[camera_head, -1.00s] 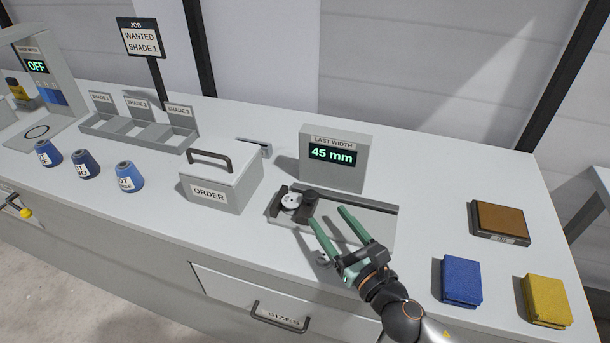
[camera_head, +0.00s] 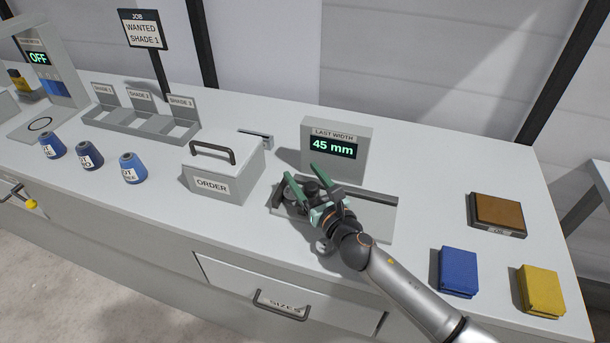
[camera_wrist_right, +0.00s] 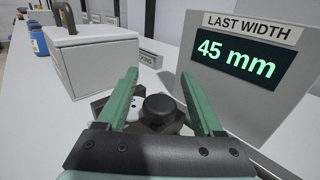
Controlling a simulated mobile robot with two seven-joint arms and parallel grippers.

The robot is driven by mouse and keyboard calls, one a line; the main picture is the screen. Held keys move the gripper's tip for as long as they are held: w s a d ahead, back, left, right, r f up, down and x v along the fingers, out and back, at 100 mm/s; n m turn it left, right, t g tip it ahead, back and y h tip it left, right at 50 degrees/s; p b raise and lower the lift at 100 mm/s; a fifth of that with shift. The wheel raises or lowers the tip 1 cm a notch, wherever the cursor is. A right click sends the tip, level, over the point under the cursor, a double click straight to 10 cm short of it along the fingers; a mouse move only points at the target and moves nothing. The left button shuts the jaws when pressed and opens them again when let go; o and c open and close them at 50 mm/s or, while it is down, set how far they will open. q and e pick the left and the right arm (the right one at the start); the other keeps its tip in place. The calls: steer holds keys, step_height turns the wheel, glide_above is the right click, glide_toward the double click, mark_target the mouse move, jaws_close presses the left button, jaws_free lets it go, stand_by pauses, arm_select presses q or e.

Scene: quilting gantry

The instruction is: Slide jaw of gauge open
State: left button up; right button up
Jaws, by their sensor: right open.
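The gauge has a grey plate (camera_head: 378,225) with a dark rail (camera_head: 376,197) along its back. Its dark jaws are at the left end, largely hidden by my right gripper. A round black knob (camera_wrist_right: 160,108) on the jaw shows in the right wrist view. My right gripper (camera_head: 301,175) is open, with a green finger on each side of the knob; I cannot tell whether either touches it. The gauge's display (camera_head: 333,148) behind reads LAST WIDTH 45 mm. My left gripper is not in view.
The ORDER box (camera_head: 222,178) with a handle stands close left of the gauge. The right part of the gauge plate is clear. A blue block (camera_head: 459,270), a yellow block (camera_head: 540,290) and a brown-topped pad (camera_head: 498,213) lie farther right. Several blue cones stand left.

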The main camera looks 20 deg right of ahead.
jaws_close()
stand_by(0.5)
stand_by(0.9)
